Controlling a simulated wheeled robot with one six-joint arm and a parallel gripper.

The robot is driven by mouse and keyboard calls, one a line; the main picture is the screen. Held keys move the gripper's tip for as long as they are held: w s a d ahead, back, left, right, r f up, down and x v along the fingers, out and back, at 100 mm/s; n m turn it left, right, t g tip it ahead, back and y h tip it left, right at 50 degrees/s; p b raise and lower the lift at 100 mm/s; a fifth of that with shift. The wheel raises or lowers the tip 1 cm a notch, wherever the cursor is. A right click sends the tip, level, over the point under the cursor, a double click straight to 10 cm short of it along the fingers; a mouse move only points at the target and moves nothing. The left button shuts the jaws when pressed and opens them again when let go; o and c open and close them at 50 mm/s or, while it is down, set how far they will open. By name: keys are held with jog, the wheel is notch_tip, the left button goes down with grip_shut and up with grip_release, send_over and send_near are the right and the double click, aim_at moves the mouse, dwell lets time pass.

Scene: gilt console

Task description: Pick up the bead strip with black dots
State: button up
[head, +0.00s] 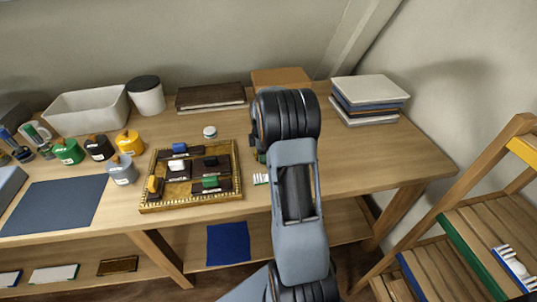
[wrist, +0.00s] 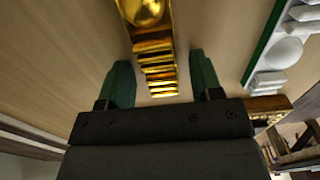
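My gripper (wrist: 160,60) is open in the wrist view, with two green fingers apart. A shiny gold strip (wrist: 155,62) with a round boss and a ribbed end shows between the fingers, with gaps on both sides. A green-backed strip with white raised shapes (wrist: 283,52) lies to the right of the right finger. A small white and green piece, perhaps the same strip (head: 261,179), shows beside my arm in the head view. I cannot make out black dots on any strip, so I cannot tell which is the bead strip.
A gilt-edged tray (head: 190,206) with several coloured blocks stands left of my arm on the wooden table (head: 370,150). Small pots, a white bin (head: 88,110) and a white canister (head: 146,97) stand further left. Stacked books (head: 368,98) stand at the back right. A wooden stepped rack (head: 450,230) is at the right.

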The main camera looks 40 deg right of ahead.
jog(key=c, duration=0.9)
jog(key=shift+r, duration=0.1)
